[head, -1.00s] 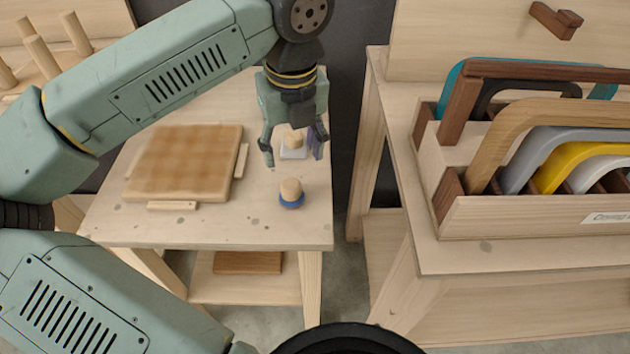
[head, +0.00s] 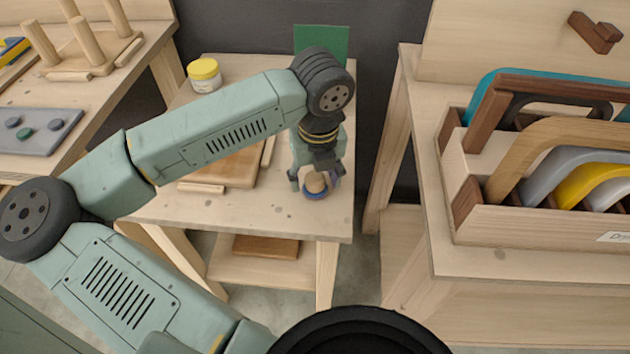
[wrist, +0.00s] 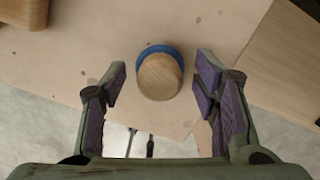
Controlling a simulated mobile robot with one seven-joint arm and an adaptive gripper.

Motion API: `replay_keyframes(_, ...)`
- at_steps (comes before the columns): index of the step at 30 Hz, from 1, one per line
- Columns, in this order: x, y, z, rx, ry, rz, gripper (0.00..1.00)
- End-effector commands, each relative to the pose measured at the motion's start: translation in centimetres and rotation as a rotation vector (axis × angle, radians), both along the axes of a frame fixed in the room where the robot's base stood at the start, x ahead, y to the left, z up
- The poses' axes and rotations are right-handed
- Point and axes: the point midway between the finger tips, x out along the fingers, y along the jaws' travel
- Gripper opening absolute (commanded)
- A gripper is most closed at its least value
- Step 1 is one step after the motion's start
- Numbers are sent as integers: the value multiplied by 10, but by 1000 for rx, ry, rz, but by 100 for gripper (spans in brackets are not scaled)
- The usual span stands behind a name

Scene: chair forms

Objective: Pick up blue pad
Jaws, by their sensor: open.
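The blue pad (head: 316,194) is a round blue disc with a wooden knob (head: 316,182) on top, standing on the small wooden table near its front right corner. In the wrist view the blue rim (wrist: 159,49) shows around the far side of the knob (wrist: 160,77). My gripper (head: 317,180) is open above the table, with one finger on each side of the knob. In the wrist view the gripper (wrist: 160,82) shows clear gaps between the knob and both purple-lined fingers. The fingers do not touch it.
A wooden board (head: 228,166) lies on the table (head: 262,217) to the left, partly hidden by my arm. A jar with a yellow lid (head: 204,75) stands at the back. A rack of curved chair forms (head: 560,222) sits on the bench at right.

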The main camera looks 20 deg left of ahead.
Motion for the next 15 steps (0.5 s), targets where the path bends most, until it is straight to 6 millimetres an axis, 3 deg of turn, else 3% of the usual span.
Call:
replay_keyframes(2, 0, 0, 0, 0, 0, 0, 55)
replay_keyframes(15, 0, 0, 1, 0, 0, 0, 26)
